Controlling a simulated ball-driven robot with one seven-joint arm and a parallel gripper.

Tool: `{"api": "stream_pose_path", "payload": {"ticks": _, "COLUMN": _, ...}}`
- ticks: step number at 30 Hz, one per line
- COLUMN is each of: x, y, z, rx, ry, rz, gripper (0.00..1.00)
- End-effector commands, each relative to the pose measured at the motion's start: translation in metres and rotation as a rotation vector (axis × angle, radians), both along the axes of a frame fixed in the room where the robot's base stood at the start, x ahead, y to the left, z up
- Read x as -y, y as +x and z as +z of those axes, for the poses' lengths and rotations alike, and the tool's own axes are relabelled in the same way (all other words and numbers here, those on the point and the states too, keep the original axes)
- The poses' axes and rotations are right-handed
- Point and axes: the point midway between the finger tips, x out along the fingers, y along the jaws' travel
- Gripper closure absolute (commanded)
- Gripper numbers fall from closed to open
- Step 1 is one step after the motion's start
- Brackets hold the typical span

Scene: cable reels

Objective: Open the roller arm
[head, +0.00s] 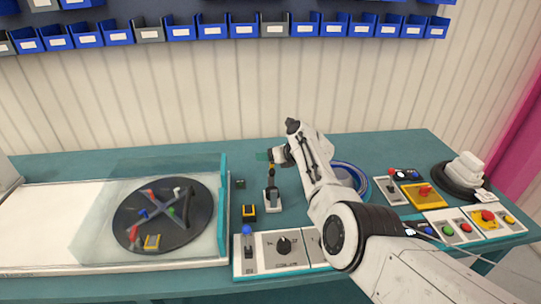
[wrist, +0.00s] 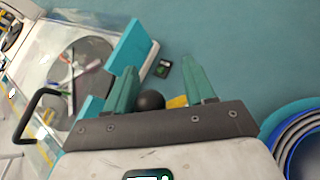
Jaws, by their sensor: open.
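The roller arm appears to be the upright lever (head: 271,178) on a small pale base (head: 272,200) in the middle of the bench; its name is not marked. My gripper (head: 264,156) is at the top of this lever in the head view. In the wrist view my gripper (wrist: 160,68) is open, with its two green fingers apart. A black ball knob (wrist: 150,100) shows between the fingers near the palm, with a yellow part (wrist: 178,101) beside it. Whether a finger touches the knob cannot be told. The lower lever is hidden in the wrist view.
A clear-covered turntable (head: 150,215) with a teal side wall (head: 223,200) stands left. A blue cable reel (head: 352,178) lies right, partly behind my arm. A control panel (head: 283,252) with switches runs along the front. Small black-yellow block (head: 249,212) sits left of the lever.

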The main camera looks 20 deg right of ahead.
Motion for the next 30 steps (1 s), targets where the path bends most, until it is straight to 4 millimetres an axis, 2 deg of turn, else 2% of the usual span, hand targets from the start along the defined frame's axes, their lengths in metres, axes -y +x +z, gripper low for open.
{"api": "stream_pose_path", "payload": {"ticks": 10, "x": 0.004, "y": -0.012, "z": 0.014, "rx": 0.004, "ry": 0.002, "rz": 0.001, "gripper": 0.46}}
{"api": "stream_pose_path", "payload": {"ticks": 30, "x": 0.033, "y": -0.076, "z": 0.048, "rx": 0.0, "ry": -0.001, "rz": -0.002, "gripper": 0.46}}
